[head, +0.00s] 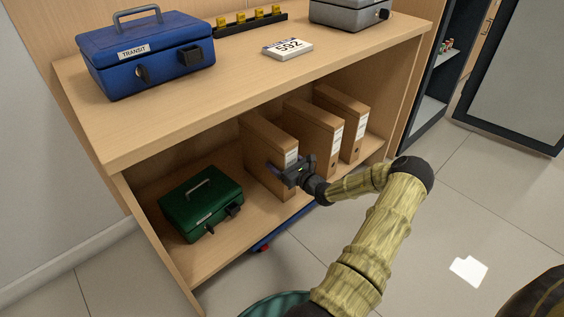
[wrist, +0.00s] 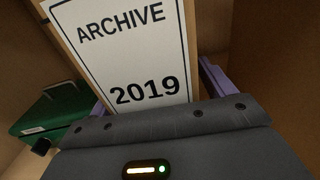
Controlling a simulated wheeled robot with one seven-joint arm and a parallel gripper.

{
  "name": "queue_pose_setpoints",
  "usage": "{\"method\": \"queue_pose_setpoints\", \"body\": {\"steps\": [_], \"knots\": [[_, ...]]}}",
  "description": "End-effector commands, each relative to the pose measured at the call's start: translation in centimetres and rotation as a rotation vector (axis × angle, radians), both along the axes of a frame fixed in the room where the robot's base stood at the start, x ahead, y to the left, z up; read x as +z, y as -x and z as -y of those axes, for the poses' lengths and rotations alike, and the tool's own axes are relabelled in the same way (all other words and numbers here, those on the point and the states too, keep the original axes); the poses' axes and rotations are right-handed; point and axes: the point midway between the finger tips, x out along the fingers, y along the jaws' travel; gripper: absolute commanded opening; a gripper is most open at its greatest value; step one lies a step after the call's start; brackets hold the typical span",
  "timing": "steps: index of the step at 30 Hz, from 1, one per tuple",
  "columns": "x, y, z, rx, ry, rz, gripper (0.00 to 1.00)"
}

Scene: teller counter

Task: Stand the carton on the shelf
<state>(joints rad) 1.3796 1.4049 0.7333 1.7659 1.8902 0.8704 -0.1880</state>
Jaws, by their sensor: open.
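Three brown cartons with white labels stand upright in a row on the lower shelf (head: 233,209) in the head view. The leftmost carton (head: 262,137) has my gripper (head: 288,172) at its front face. In the wrist view, this carton's label (wrist: 128,48) reads ARCHIVE 2019. My gripper's purple fingers show on either side of the carton, and the jaws are open around its front end. The fingertips are partly hidden behind the palm and the carton, and I cannot tell whether either finger touches it. The middle carton (head: 308,123) and right carton (head: 343,107) stand to the right.
A green cash box (head: 200,203) sits on the lower shelf to the left, with bare shelf between it and the cartons. The counter top (head: 215,90) overhangs the shelf. It bears a blue TRANSIT box (head: 140,52), a 592 block (head: 287,48) and a grey box (head: 345,12).

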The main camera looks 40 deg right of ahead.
Motion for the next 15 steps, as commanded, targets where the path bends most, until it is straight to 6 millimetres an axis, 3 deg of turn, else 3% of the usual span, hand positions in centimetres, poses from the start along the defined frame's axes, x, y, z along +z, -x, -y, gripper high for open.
{"method": "queue_pose_setpoints", "body": {"steps": [7, 15], "knots": [[0.4, 2.0, 0.2, -0.002, -0.001, 0.000, 0.82], [0.5, 7.2, 0.7, -0.003, -0.002, -0.001, 0.82]]}}
